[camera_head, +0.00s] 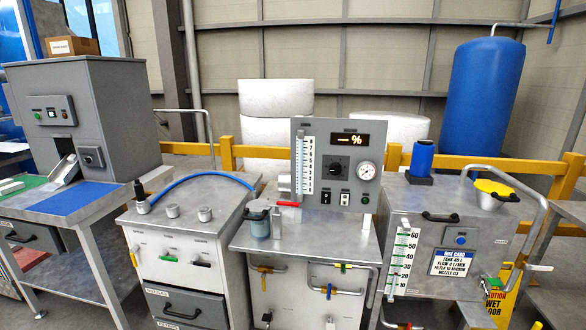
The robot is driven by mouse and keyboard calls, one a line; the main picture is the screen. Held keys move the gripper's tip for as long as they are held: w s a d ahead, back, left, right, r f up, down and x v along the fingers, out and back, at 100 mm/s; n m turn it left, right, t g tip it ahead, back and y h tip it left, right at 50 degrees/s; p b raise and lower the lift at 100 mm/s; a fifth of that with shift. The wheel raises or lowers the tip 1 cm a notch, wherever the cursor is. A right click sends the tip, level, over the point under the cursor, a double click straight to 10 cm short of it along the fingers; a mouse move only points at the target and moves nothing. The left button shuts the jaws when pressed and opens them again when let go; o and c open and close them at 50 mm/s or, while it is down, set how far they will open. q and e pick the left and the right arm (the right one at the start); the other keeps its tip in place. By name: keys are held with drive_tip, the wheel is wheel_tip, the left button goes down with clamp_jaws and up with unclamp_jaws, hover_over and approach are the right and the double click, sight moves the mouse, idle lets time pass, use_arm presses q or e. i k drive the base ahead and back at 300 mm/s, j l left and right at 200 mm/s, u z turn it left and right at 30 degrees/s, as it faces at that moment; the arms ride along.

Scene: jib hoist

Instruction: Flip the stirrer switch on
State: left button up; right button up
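The grey control panel (298,135) stands upright on the middle steel cabinet. Its lower row holds a dark switch (326,197), a lighter-plated switch (345,198) and a round green light or button (364,199). The labels are too small to read, so I cannot tell which switch is the stirrer's or how either is set. Above them are a black knob (339,166), a round gauge (366,171) and a lit display (350,140) showing a % sign. Neither of my grippers is in view.
A lidded container (260,227) and a red handle (287,204) are left of the panel. A blue hose (200,176) arches over the left cabinet (175,238). A blue canister (422,159) and yellow-topped funnel (493,190) stand on the right cabinet. Space before the panel looks clear.

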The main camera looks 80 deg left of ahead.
sight(344, 200)
drive_tip(key=u, duration=2.35)
